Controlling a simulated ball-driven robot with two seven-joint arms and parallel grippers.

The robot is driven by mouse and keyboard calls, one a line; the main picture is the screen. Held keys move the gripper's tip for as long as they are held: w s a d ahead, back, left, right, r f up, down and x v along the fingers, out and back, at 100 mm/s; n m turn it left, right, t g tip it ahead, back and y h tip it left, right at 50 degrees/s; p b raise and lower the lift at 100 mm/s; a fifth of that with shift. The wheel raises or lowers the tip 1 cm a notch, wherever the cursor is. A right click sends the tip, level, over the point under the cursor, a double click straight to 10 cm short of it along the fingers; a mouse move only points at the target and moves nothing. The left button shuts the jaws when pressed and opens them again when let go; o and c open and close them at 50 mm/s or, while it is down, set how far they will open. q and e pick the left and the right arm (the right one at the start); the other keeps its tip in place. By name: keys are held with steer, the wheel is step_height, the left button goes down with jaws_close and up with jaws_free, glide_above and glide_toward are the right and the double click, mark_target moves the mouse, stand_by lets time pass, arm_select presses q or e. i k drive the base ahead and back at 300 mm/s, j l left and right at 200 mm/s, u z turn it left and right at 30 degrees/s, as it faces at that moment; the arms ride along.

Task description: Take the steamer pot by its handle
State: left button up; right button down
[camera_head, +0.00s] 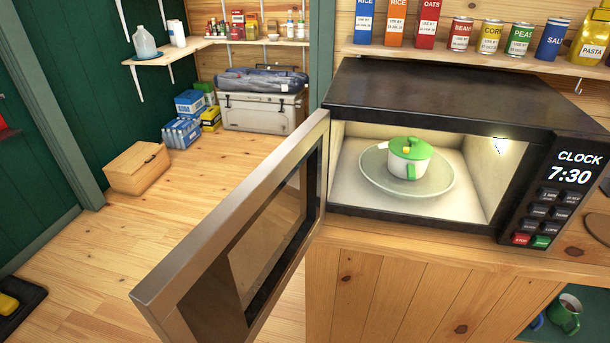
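The steamer pot (409,160) is a small white pot with a green lid and a green handle (411,171) on its front side. It sits upright on the round glass turntable (375,180) inside the microwave (430,105). The microwave door (240,230) is wide open and swings out toward the lower left. Neither of my grippers shows in the head view, so nothing is seen touching the pot.
The open door stands left of the microwave mouth. A shelf (480,62) with boxes and cans runs above. A green mug (566,314) sits in a lower right cubby. A cardboard box (138,168) and cooler (262,109) stand on the floor behind.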

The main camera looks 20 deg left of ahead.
mark_target(402, 169)
steer(key=j+z, duration=0.2)
steer(key=j, duration=0.3)
steer(key=k+j+z, duration=0.15)
steer(key=j, duration=0.35)
steer(key=j+z, duration=0.2)
steer(key=j, duration=0.35)
steer(key=k+j+z, duration=0.2)
steer(key=j, duration=0.25)
steer(key=i+l+u, duration=0.1)
steer(key=l+u, duration=0.25)
steer(key=l, duration=0.2)
steer(key=l+u, duration=0.3)
steer(key=l, duration=0.2)
steer(key=i+l+u, duration=0.1)
steer(key=l, duration=0.3)
steer(key=i+l, duration=0.2)
steer(key=l, duration=0.15)
steer(key=i+l+u, duration=0.15)
steer(key=l, duration=0.25)
steer(key=i+l, duration=0.1)
steer(key=l, duration=0.3)
steer(key=u, duration=0.05)
